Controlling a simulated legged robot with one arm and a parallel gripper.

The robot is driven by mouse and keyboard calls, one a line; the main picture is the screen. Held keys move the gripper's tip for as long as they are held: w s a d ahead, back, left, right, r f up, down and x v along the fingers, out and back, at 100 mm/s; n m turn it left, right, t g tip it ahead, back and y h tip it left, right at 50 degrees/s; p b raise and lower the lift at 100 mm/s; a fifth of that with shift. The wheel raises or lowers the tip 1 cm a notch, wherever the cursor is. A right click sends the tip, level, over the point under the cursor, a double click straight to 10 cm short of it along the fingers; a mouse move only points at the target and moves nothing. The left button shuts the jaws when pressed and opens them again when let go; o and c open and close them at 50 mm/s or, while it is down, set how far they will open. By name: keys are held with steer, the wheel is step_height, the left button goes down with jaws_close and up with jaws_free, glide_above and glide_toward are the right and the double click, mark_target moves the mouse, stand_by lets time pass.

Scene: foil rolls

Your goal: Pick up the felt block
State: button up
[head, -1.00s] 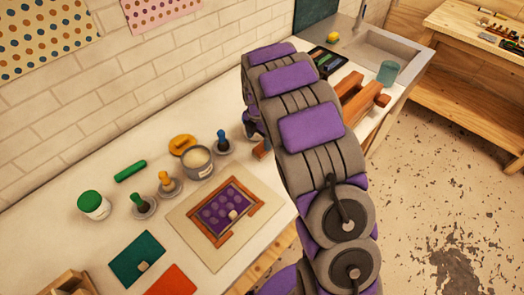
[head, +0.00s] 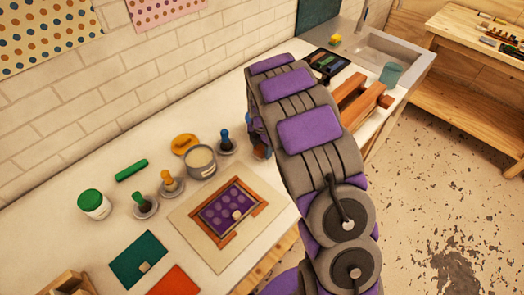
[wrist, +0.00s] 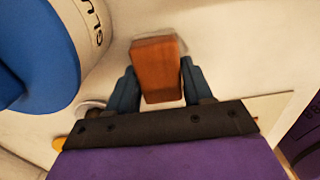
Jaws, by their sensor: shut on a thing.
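The felt block (wrist: 157,70) is a reddish-brown block between the two blue fingers of my gripper (wrist: 157,86) in the wrist view. The fingers are shut on its sides. Its far end extends beyond the fingertips over the pale worktop, and its underside is hidden. In the head view a small brown part of the block (head: 261,152) shows beside my arm, right of the grey tub. My arm hides most of the gripper there. I cannot tell whether the block touches the worktop.
A grey tub (head: 201,165) and a blue-handled tool (head: 225,142) stand left of my gripper. A framed purple screen (head: 230,212) lies in front. Wooden bars (head: 362,105) lie to the right near the sink (head: 385,52). A large blue lettered container (wrist: 40,50) is close at upper left in the wrist view.

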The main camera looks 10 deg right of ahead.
steer(key=shift+d, duration=1.15)
steer(key=c, duration=0.3)
steer(key=shift+a+r, duration=0.25)
steer(key=shift+a, duration=0.45)
steer(key=shift+c, duration=0.2)
steer(key=shift+a+r, duration=0.25)
steer(key=shift+r, duration=0.05)
step_height(320, 180, up, 2)
steer(key=shift+r+p, duration=0.1)
steer(key=shift+p, duration=0.45)
steer(key=shift+s+d+r, duration=0.3)
steer(key=shift+s+d, duration=0.1)
steer(key=shift+s, duration=0.3)
steer(key=s+a, duration=0.1)
steer(key=s, duration=0.3)
steer(key=s+a+p, duration=0.1)
steer(key=s, duration=0.4)
steer(key=s+a+r+p, duration=0.1)
steer(key=s, duration=0.3)
steer(key=shift+s+a, duration=0.1)
steer(key=shift+s, duration=0.2)
steer(key=shift+s+a, duration=0.25)
steer(key=shift+a, duration=0.15)
steer(key=o, duration=0.5)
steer(key=shift+d, duration=0.25)
steer(key=c, duration=0.4)
